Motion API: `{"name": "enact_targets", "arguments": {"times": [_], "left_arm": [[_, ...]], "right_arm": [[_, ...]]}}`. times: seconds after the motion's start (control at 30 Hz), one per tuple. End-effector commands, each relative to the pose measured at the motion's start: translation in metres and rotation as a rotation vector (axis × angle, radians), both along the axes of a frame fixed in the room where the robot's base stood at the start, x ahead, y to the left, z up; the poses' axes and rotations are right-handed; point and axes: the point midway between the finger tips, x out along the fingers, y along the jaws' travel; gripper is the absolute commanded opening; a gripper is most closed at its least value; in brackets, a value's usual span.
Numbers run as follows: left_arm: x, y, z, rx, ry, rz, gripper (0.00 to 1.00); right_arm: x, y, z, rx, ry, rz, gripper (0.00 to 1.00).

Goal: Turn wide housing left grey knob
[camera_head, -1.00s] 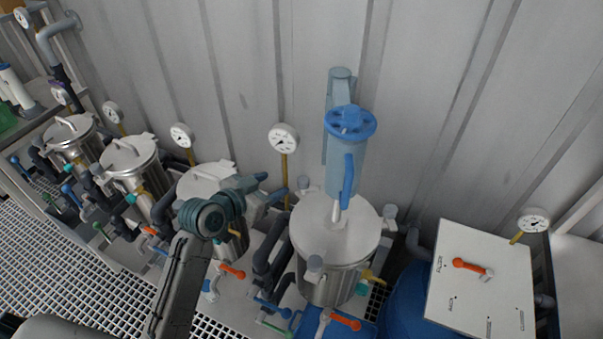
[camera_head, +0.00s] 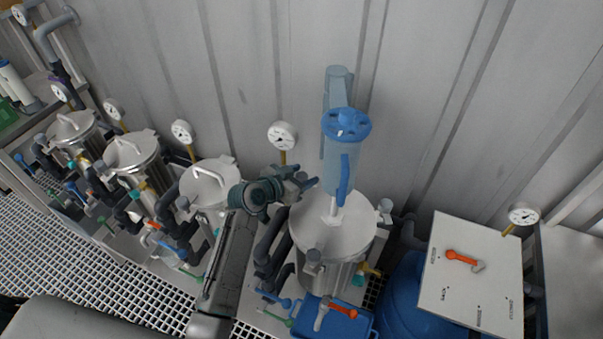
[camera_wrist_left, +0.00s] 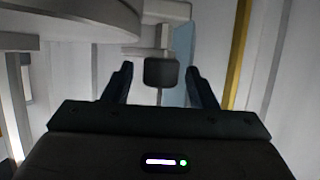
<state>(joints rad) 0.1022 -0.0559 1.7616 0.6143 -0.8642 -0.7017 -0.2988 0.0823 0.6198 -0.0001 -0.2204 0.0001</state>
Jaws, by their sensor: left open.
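The wide housing (camera_head: 333,232) is the large steel vessel with a flat lid at the middle of the head view. In the left wrist view a dark grey knob (camera_wrist_left: 161,71) lies between the two open fingers (camera_wrist_left: 161,84), apart from both. The lid's underside edge (camera_wrist_left: 75,18) is at upper left there. My right gripper is out of view.
A pressure gauge (camera_head: 282,136) on a yellow stem is behind my gripper. Narrower steel housings (camera_head: 208,186) stand to the left. A white panel (camera_head: 470,275) with an orange handle is at right.

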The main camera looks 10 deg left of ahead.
Motion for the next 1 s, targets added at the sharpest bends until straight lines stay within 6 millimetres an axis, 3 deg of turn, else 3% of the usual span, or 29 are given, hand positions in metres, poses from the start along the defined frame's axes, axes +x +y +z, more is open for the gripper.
{"name": "enact_targets", "arguments": {"times": [0.23,0.47,0.73,1.0], "left_arm": [[0.000,0.000,0.000,0.000,0.000,0.000,0.50],[0.000,0.000,0.000,0.000,0.000,0.000,0.07],[0.000,0.000,-0.003,0.001,0.001,-0.030,0.08],[0.001,0.001,-0.006,0.003,-0.003,-0.179,0.08]], "right_arm": [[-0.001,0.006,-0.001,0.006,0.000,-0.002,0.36],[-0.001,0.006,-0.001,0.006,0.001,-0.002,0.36],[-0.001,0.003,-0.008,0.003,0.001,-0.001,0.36],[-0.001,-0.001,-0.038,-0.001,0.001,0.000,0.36]]}}
